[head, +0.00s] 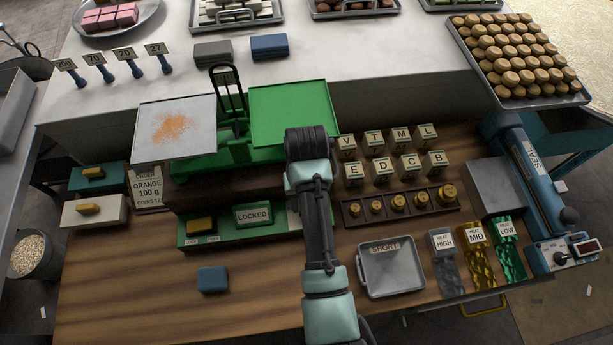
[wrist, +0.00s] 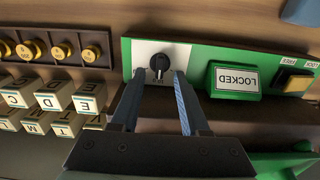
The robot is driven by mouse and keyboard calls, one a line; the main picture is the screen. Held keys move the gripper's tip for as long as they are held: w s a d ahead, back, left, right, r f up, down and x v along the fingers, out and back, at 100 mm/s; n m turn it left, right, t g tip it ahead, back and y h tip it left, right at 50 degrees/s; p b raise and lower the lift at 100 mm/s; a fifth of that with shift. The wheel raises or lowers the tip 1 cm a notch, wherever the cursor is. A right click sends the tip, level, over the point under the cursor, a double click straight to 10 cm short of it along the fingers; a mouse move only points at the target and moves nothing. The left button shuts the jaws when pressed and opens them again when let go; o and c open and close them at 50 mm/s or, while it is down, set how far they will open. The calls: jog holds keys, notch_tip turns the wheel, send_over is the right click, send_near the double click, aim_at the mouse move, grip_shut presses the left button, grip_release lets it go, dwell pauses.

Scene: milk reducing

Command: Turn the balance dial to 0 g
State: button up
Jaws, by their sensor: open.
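The balance dial (wrist: 159,63) is a small black knob on a white plate (wrist: 190,53) on the green balance base (wrist: 215,55) in the wrist view. My gripper (wrist: 158,75) is open, with its two blue-grey fingers on either side of the dial's line. Whether the fingertips touch the dial I cannot tell. In the head view my arm hides the dial and the gripper. The balance (head: 225,152) has a grey left pan (head: 200,108) with orange powder (head: 173,127) and an empty green right pan (head: 300,98). A sign (head: 253,215) reads LOCKED.
Brass weights (head: 397,203) in a dark rack and lettered blocks (head: 382,168) stand right of my arm. A grey tray (head: 391,275) marked SHORT lies in front. A blue block (head: 212,279) sits on open wooden tabletop.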

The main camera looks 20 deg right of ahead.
jog(key=shift+f, duration=1.6)
grip_shut()
